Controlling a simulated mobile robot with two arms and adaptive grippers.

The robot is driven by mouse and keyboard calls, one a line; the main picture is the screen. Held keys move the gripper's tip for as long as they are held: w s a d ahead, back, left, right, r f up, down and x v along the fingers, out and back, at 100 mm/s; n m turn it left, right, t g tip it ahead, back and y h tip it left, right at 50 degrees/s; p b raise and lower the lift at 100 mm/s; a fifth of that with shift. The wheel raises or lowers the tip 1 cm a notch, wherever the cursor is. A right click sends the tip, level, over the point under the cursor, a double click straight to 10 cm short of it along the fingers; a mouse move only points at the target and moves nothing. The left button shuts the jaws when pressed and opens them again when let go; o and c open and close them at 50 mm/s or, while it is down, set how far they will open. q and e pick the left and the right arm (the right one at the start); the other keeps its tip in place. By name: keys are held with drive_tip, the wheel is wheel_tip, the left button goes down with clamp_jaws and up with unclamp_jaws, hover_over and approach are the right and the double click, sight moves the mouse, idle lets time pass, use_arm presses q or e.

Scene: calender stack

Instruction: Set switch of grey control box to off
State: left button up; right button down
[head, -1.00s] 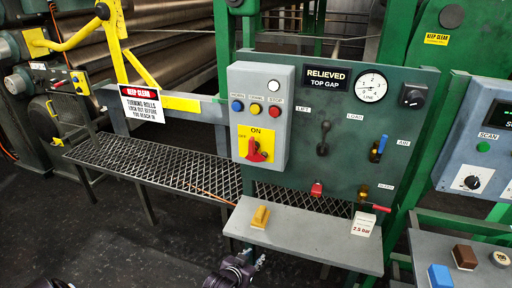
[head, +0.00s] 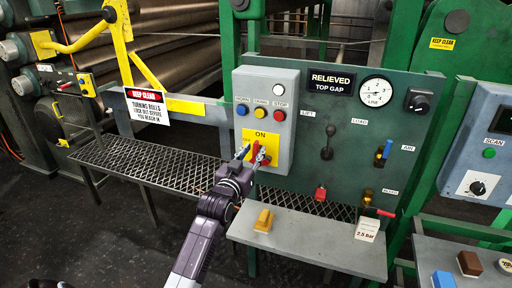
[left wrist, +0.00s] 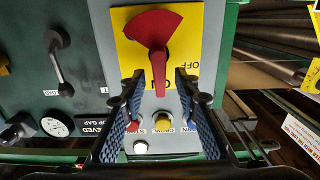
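The grey control box (head: 284,84) is fixed on the left of the green panel. Its red rotary switch (head: 255,153) sits on a yellow plate (head: 270,141) marked ON at the top and OFF at the left. In the left wrist view the picture is turned, and the red switch (left wrist: 158,48) has its handle pointing to ON. My left gripper (head: 252,153) is at the switch, open, with its fingers on either side of the handle and visible gaps between. In the head view it partly hides the switch. My right gripper is not in view.
Blue, yellow and red buttons (head: 279,115) lie above the switch. A grey shelf (head: 310,241) juts out below with a yellow block (head: 264,220) and a pressure card (head: 367,229). A lift lever (head: 327,143) is to the right. A mesh walkway (head: 150,170) lies left.

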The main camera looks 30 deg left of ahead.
use_arm(q)
drive_tip(key=shift+x, duration=1.2)
clamp_jaws()
